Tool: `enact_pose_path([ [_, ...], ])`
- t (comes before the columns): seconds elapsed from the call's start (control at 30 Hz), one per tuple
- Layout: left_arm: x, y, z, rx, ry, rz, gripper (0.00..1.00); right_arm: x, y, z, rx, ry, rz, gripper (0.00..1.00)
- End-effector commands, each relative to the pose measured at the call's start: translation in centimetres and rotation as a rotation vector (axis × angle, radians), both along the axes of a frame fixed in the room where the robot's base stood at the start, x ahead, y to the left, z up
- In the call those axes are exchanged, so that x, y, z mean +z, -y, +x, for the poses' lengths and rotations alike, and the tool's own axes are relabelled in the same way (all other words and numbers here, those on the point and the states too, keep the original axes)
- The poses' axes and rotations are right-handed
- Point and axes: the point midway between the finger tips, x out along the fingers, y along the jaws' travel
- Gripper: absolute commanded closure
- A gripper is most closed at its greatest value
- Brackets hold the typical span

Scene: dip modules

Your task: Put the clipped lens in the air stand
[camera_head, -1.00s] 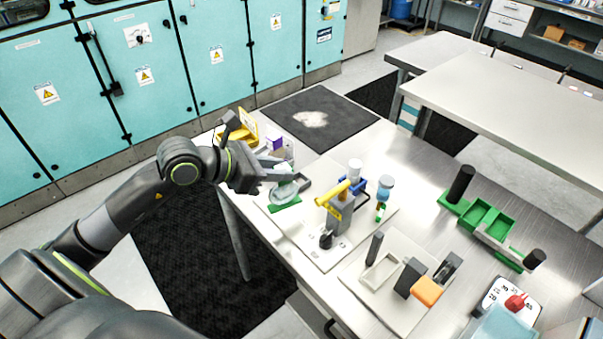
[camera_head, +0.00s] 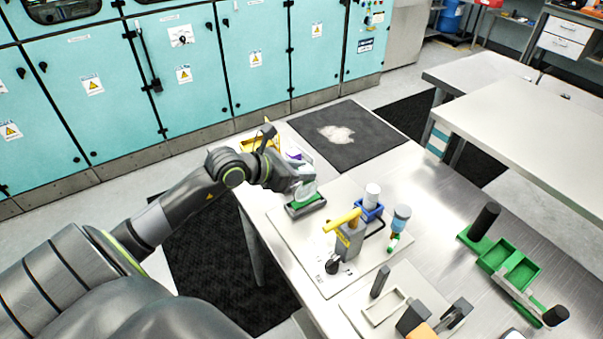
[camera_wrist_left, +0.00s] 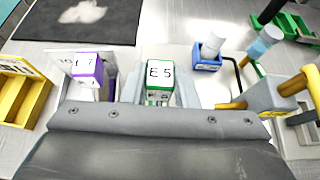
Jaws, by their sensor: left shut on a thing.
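My left gripper (camera_head: 302,179) is shut on a pale, translucent piece that looks like the clipped lens (camera_head: 304,191), just above a small green and grey holder (camera_head: 306,208). In the left wrist view, a green-edged block marked E 5 (camera_wrist_left: 159,78) sits between the two grey fingers (camera_wrist_left: 159,92); the lens is hidden there. I cannot tell which fixture is the air stand. A grey stand with a yellow arm (camera_head: 343,221) stands on the pale board to the right of the gripper. My right gripper is not in view.
A purple block with a 7 on it (camera_wrist_left: 87,68) and a yellow bin (camera_wrist_left: 15,92) are left of the gripper. A blue holder with a white cylinder (camera_head: 372,197) and a blue-topped bottle (camera_head: 401,218) stand by the grey stand. Green trays (camera_head: 508,263) lie at right.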

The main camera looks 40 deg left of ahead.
Motion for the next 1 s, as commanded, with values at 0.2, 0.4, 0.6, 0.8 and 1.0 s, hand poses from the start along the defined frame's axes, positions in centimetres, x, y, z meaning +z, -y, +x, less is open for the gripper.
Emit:
enact_pose_path([
  [0.2, -1.7, 0.0, 0.0, 0.0, 0.001, 0.0, 1.0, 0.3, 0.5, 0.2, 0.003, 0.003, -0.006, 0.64],
  [0.4, -1.7, 0.0, 0.0, -0.001, 0.002, 0.001, 1.0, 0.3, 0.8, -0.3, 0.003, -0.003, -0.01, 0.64],
  [0.6, -1.9, 0.0, 0.0, -0.001, 0.001, 0.002, 0.63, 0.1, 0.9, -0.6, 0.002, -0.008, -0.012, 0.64],
  [0.8, -1.9, 0.0, 0.0, 0.0, 0.0, 0.001, 0.52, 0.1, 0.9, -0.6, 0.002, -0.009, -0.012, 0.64],
  [1.0, -1.7, 0.0, 0.0, 0.0, 0.0, 0.001, 0.52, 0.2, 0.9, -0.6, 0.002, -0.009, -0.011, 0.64],
])
